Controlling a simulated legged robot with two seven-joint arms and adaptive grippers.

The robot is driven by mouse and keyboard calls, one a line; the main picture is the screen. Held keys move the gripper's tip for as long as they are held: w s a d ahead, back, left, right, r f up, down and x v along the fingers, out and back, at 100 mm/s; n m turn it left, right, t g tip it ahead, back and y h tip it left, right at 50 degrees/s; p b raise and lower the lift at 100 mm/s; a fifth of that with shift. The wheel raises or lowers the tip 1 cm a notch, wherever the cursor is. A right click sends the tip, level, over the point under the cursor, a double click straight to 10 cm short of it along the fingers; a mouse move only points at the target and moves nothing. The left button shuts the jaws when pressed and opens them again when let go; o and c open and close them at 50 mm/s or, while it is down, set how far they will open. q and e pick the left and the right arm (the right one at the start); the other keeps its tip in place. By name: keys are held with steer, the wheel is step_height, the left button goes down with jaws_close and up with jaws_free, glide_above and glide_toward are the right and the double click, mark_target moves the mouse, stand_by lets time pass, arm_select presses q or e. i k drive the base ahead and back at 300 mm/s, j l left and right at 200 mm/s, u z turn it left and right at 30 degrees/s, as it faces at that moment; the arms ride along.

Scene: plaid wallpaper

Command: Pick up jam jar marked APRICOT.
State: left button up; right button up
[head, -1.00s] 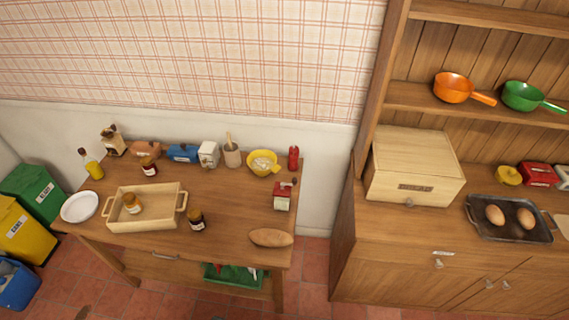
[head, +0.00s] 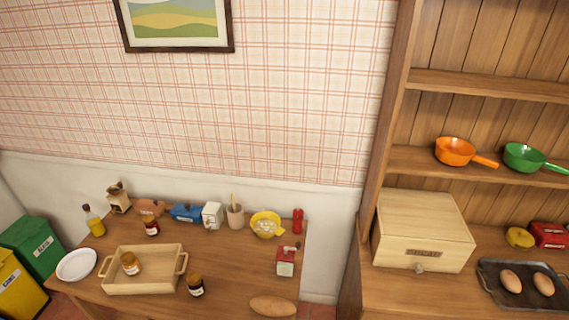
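Three jam jars stand at the wooden table in the head view. One jar with orange-amber contents (head: 131,264) is inside the wooden tray (head: 181,276). A dark jar with a brownish lid (head: 196,286) stands on the table just right of the tray. A dark red jar (head: 151,227) stands behind the tray. Their labels are too small to read, so I cannot tell which is marked APRICOT. Neither of my grippers is in view.
A wooden dresser with a bread box (head: 424,230) stands to the right. Bins (head: 36,252) stand left.

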mark_target(133, 269)
steer(key=u, duration=1.55)
steer(key=z, duration=0.45)
steer(key=i+j+z, duration=0.1)
steer(key=j+z, duration=0.15)
steer(key=z, duration=0.25)
steer(key=i+j+z, duration=0.1)
steer(key=j+z, duration=0.55)
steer(key=z, duration=0.3)
steer(key=j+z, duration=0.3)
steer(key=z, duration=0.2)
